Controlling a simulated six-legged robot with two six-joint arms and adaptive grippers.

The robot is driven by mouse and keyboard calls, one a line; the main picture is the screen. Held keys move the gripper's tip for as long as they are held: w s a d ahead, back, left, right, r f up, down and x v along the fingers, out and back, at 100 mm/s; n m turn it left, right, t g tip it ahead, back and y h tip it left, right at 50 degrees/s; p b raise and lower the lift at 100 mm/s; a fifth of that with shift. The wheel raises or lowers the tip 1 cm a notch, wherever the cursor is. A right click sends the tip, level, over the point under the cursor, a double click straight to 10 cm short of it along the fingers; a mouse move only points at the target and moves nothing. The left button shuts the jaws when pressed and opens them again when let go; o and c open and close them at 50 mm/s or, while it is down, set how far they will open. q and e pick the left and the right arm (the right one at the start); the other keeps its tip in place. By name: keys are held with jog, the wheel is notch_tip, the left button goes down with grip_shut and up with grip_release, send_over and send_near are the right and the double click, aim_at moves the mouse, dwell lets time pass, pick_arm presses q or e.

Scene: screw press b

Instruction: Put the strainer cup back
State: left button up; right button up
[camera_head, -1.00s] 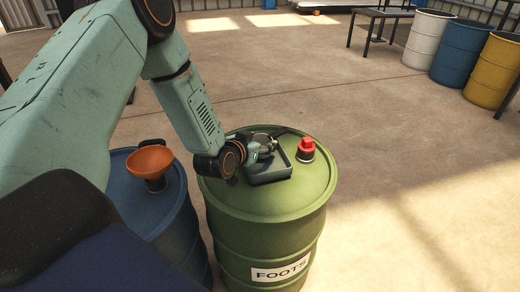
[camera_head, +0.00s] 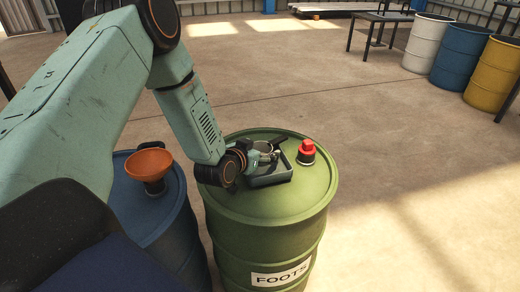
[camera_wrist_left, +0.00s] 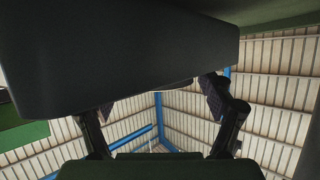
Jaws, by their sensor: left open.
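A small dark tray (camera_head: 272,180) stands on top of the green drum (camera_head: 310,197). A small rounded piece with a dark handle, perhaps the strainer cup (camera_head: 268,147), shows at the tray's back edge; my gripper partly hides it, and I cannot tell whether it rests in the tray. My left gripper (camera_head: 266,157) reaches in from the left, low over the tray and close to that piece. Its jaws are open; in the left wrist view the two fingers (camera_wrist_left: 160,100) stand apart below a large dark shape that I cannot identify. My right gripper is not seen.
A red-capped black fitting (camera_head: 306,153) stands on the drum right of the tray. An orange funnel (camera_head: 149,164) sits on a blue drum (camera_head: 172,216) at left. White, blue and yellow drums and a table stand at the back right. The floor between is clear.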

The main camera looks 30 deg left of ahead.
pick_arm(q)
jog(key=shift+w+r, duration=0.1)
jog(key=shift+r, duration=0.1)
jog(key=p+v, duration=0.5)
jog(key=v, duration=0.5)
jog(key=shift+s+r, duration=0.15)
jog(key=shift+s, duration=0.1)
jog(key=shift+p+v, duration=0.35)
jog(key=shift+v, duration=0.4)
